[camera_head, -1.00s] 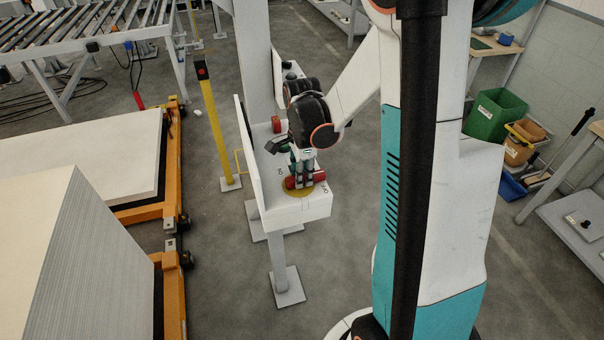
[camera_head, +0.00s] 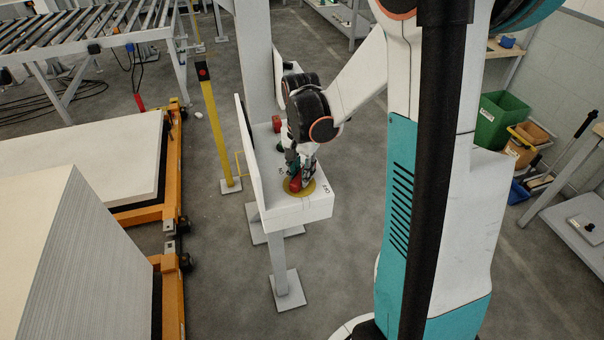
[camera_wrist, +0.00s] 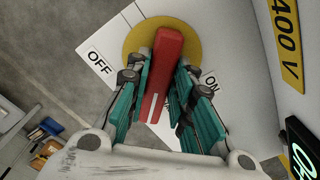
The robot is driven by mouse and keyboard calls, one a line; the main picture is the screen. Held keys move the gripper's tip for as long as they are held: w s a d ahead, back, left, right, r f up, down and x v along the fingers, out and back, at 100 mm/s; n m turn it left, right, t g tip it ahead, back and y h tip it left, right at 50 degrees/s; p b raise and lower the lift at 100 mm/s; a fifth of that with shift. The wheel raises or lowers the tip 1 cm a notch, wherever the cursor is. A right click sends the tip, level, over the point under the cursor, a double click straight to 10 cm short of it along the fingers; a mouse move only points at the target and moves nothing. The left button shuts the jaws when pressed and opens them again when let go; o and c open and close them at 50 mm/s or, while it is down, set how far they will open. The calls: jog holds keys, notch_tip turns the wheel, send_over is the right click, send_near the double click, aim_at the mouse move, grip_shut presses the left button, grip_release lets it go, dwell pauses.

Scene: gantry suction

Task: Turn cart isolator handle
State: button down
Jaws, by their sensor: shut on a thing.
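The red isolator handle (camera_wrist: 163,75) sits on a round yellow plate (camera_wrist: 190,35) on the white control panel (camera_head: 310,208). In the wrist view, the teal fingers of my gripper (camera_wrist: 160,90) stand on both sides of the handle, shut on it. The handle's white mark lies between the OFF label (camera_wrist: 100,62) and the ON label (camera_wrist: 211,80). In the head view, the handle (camera_head: 295,184) shows partly beneath my gripper (camera_head: 300,175), and the yellow plate shows around it.
A second red knob (camera_head: 276,123) stands farther back on the panel. A yellow post (camera_head: 219,125) is left of the panel. A yellow 400 V label (camera_wrist: 287,35) is at the wrist view's right. Orange-framed carts with white stacks (camera_head: 85,160) stand at the left.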

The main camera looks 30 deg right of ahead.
aim_at(298, 174)
jog(key=n, duration=0.4)
jog(key=shift+w+a+n+b, duration=0.15)
jog(key=shift+n+b, duration=0.15)
jog(key=shift+w+a+n, duration=0.1)
jog(key=shift+a+n, duration=0.05)
jog(key=shift+n, duration=2.05)
jog(key=c, duration=1.4)
grip_release()
notch_tip(298, 174, up, 12)
